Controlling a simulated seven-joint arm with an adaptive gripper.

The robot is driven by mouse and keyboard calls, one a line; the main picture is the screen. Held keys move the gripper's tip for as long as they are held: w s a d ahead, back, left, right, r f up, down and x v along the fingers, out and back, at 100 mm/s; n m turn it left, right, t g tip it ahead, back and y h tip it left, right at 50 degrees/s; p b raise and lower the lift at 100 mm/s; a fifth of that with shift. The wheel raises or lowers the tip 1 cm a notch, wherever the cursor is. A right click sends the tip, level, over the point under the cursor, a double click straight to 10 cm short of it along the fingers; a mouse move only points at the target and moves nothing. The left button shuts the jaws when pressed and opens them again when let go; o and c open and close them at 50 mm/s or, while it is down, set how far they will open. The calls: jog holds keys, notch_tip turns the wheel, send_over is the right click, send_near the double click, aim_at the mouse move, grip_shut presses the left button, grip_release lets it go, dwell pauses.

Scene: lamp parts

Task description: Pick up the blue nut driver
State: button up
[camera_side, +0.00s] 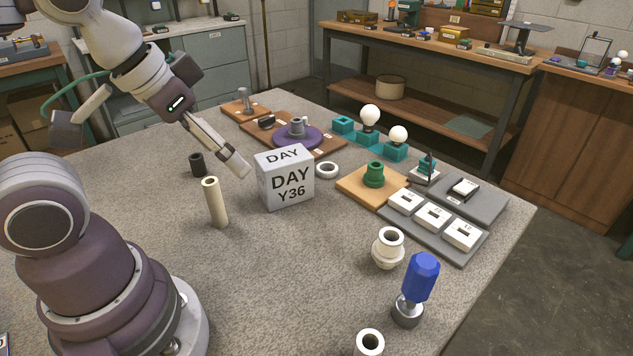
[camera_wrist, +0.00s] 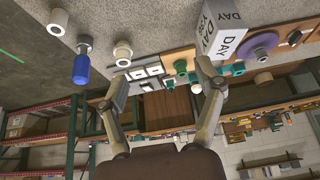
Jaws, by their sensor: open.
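The blue nut driver (camera_side: 421,277) stands upright at the front right of the table, its blue handle up and its grey metal end down in a round grey base. It also shows in the wrist view (camera_wrist: 81,68) at the upper left. My gripper (camera_side: 238,166) is in the air over the middle left of the table, left of the DAY box and well away from the driver. In the wrist view my gripper (camera_wrist: 163,79) has its two fingers wide apart with nothing held between them.
A grey DAY box (camera_side: 286,178) stands close to my fingertips. A cream tube (camera_side: 215,204) and a dark cylinder (camera_side: 198,165) stand near it. White collars (camera_side: 387,250) and (camera_side: 369,343) flank the driver. A grey tray (camera_side: 462,258) with white blocks lies behind. The front middle table is clear.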

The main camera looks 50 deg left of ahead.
aim_at(424, 259)
jog(key=w+d+f+n+g+h, duration=0.1)
jog(key=w+d+f+n+h, duration=0.1)
jog(key=d+f+n+h, duration=0.2)
jog(key=w+d+f+n+g+h, duration=0.2)
jog(key=w+d+f+n+h, duration=0.1)
jog(key=d+f+n+h, duration=0.1)
jog(key=w+d+f+n+g+h, duration=0.2)
jog(key=d+f+n+h, duration=0.2)
jog(key=f+n+h, duration=0.1)
jog(key=shift+w+f+n, duration=0.2)
jog(key=shift+w+n, duration=0.15)
jog(key=shift+n, duration=0.35)
jog(key=w+d+n+t+h, duration=0.1)
jog(key=d+n, duration=0.1)
jog(key=w+d+r+n+t+h, duration=0.1)
jog(key=w+d+n+t, duration=0.1)
jog(key=d, duration=0.1)
jog(key=w+d+n+t+h, duration=0.1)
jog(key=w+d+n+h, duration=0.1)
jog(key=n, duration=0.1)
jog(key=shift+w+d+r+t, duration=0.15)
jog(key=shift+d+t, duration=0.15)
jog(key=shift+d, duration=0.1)
grip_shut()
jog(key=shift+r, duration=0.1)
